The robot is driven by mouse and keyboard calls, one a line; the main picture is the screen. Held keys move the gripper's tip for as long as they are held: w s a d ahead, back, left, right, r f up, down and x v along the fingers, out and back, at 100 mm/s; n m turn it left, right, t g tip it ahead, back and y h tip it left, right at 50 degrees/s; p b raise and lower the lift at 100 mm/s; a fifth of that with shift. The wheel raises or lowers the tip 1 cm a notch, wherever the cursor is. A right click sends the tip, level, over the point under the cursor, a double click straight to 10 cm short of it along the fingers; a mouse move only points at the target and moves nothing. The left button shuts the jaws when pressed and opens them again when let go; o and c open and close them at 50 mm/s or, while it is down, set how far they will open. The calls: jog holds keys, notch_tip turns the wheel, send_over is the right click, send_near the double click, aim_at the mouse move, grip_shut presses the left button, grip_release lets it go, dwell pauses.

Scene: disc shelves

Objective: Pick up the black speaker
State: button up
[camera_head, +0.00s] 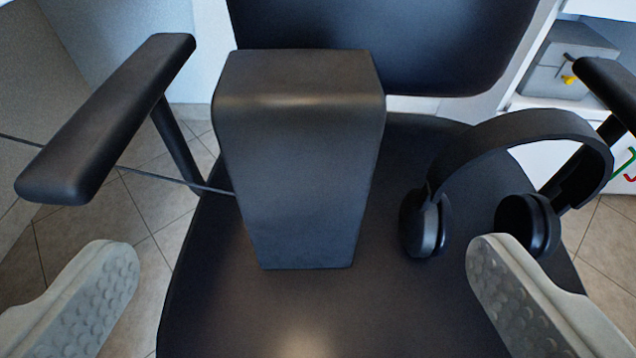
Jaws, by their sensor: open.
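The black speaker (296,170) is a tall block with a rounded top edge that narrows toward its base. It stands upright on the seat of a dark chair, a little left of the picture's middle. My gripper (302,265) shows as two grey fingers with bumpy pads at the lower left and lower right. The fingers are wide apart, with nothing held between them. The speaker is ahead of them, and I see no contact. Its back is hidden.
Black headphones (520,135) stand on the seat right of the speaker, close to the right finger. The chair (300,325) has a left armrest (110,115), a right armrest (610,90) and a backrest (385,40) behind the speaker. The seat's front is clear.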

aim_at(304, 154)
jog(key=x, duration=0.8)
jog(key=shift+w+f, duration=0.2)
jog(key=shift+w, duration=0.15)
jog(key=shift+a+x, duration=0.2)
jog(key=shift+x, duration=3.05)
jog(key=shift+r, duration=0.2)
jog(key=c, duration=1.7)
